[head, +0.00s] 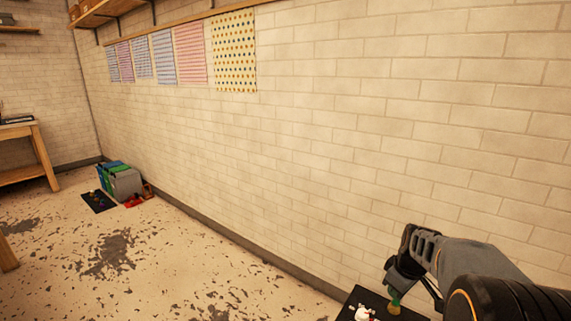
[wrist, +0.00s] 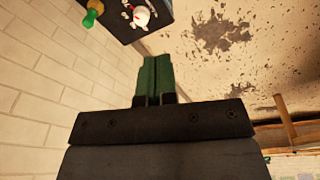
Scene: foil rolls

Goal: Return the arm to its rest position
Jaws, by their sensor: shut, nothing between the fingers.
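My gripper (wrist: 155,62) is shut, its two green fingers pressed together with nothing between them in the wrist view. In the head view my grey and black arm reaches in from the lower right, and the gripper end (head: 404,268) hangs by the brick wall. Its fingertips cannot be made out there.
A dark surface (head: 378,300) below my gripper bears a white item (head: 364,313) and a green and yellow item (head: 395,304). Coloured bins (head: 122,180) and a dark mat (head: 98,201) lie far left. A wooden table (head: 22,150) stands beyond. The middle floor is clear.

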